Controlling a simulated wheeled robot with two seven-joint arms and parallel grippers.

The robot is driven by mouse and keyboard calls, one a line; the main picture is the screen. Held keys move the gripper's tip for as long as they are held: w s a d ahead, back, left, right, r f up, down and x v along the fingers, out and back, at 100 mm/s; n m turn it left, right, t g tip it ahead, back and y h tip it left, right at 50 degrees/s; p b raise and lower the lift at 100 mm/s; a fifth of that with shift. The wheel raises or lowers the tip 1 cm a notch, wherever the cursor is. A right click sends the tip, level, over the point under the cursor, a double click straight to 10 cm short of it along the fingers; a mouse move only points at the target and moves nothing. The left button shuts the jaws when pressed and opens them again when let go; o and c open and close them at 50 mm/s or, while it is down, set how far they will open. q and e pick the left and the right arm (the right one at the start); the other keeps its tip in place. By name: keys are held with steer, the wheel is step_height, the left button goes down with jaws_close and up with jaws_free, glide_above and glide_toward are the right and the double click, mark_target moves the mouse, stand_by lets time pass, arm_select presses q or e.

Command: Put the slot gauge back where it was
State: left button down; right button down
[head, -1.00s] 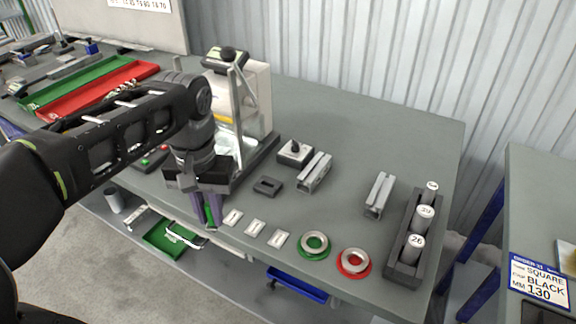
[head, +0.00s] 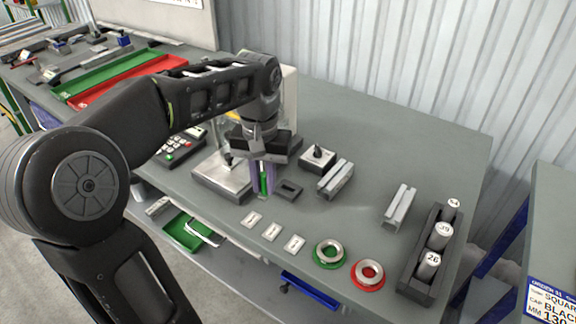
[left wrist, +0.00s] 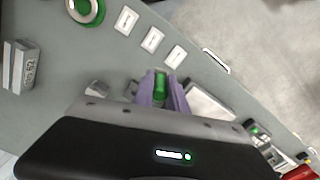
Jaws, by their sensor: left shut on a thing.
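My left gripper (head: 263,188) has purple fingers and is shut on a small upright green piece (head: 264,182), which looks like the slot gauge. Most of the piece is hidden between the fingers. The green piece also shows in the left wrist view (left wrist: 160,84), between the fingertips. A dark block with a rectangular recess (head: 289,190) lies on the table just right of the fingers, apart from them. I cannot tell whether the tip of the held piece touches the table. My right gripper is not in view.
Three white labels (head: 272,231) lie along the front edge of the table (head: 365,130). Right of the gripper are a block with a knob (head: 318,158), two metal channels (head: 336,179), green and red rings (head: 367,274) and a rack of numbered cylinders (head: 413,277). The table's back right is clear.

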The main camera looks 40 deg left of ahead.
arm_select(q)
steer(key=w+p, duration=0.2)
steer(key=w, duration=0.6)
steer(key=shift+w+a, duration=0.1)
steer(key=f, duration=0.1)
steer(key=f+p, duration=0.1)
steer(key=f, duration=0.1)
steer(key=shift+w+f, duration=0.15)
steer(key=shift+w, duration=0.25)
steer(key=shift+f, duration=0.1)
steer(key=shift+f, duration=0.1)
steer(key=shift+f+b, duration=0.4)
